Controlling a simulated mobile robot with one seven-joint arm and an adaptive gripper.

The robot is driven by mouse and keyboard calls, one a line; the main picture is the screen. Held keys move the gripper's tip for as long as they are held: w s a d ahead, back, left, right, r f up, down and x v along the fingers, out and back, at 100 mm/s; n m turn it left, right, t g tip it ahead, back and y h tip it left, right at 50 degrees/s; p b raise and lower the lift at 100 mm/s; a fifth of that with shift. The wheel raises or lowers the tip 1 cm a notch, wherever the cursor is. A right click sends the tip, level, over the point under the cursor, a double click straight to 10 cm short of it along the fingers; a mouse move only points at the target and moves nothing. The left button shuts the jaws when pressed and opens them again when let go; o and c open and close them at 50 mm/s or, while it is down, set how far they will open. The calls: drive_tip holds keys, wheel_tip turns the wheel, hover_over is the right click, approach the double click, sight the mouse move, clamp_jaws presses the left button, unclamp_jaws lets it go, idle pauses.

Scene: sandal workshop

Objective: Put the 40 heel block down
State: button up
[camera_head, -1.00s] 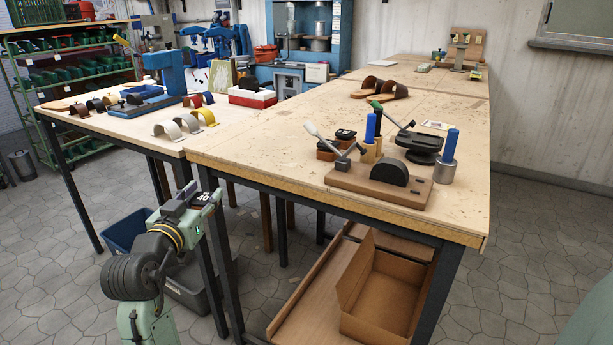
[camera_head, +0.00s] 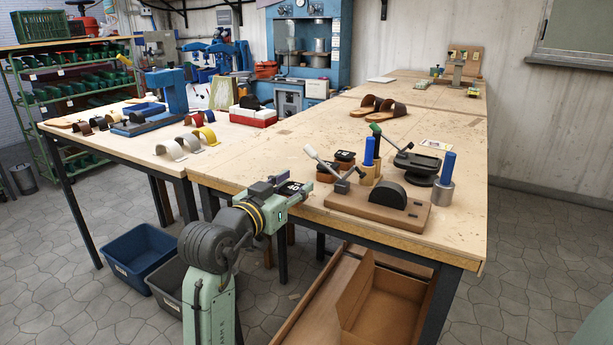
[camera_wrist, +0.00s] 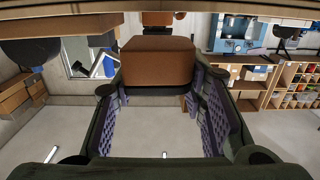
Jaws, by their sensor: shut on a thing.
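The 40 heel block (camera_head: 293,187) shows a black top with a white 40. In the wrist view its brown body (camera_wrist: 157,62) sits between the purple finger pads. My gripper (camera_head: 285,189) is shut on it, at the near edge of the right-hand worktable (camera_head: 265,150). Whether the block touches the tabletop I cannot tell. Two similar brown blocks with black tops, a rear one (camera_head: 344,157) and a front one (camera_head: 328,173), stand on the table just right of my gripper.
A wooden fixture (camera_head: 345,205) with a lever and a black half-round piece stands to the right. Blue-handled tools (camera_head: 447,167) and a black clamp (camera_head: 417,165) are beyond it. Sandals (camera_head: 378,106) lie farther back. The tabletop left of the small blocks is clear.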

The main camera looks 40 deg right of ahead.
drive_tip(key=x, duration=0.2)
drive_tip(key=p+x, duration=0.1)
drive_tip(key=x, duration=0.1)
drive_tip(key=p+x, duration=0.1)
drive_tip(key=x, duration=0.1)
drive_tip(key=shift+f, duration=0.65)
drive_tip(key=shift+f, duration=0.25)
drive_tip(key=o, duration=1.1)
drive_tip(key=shift+r, duration=0.1)
drive_tip(key=shift+o, duration=0.2)
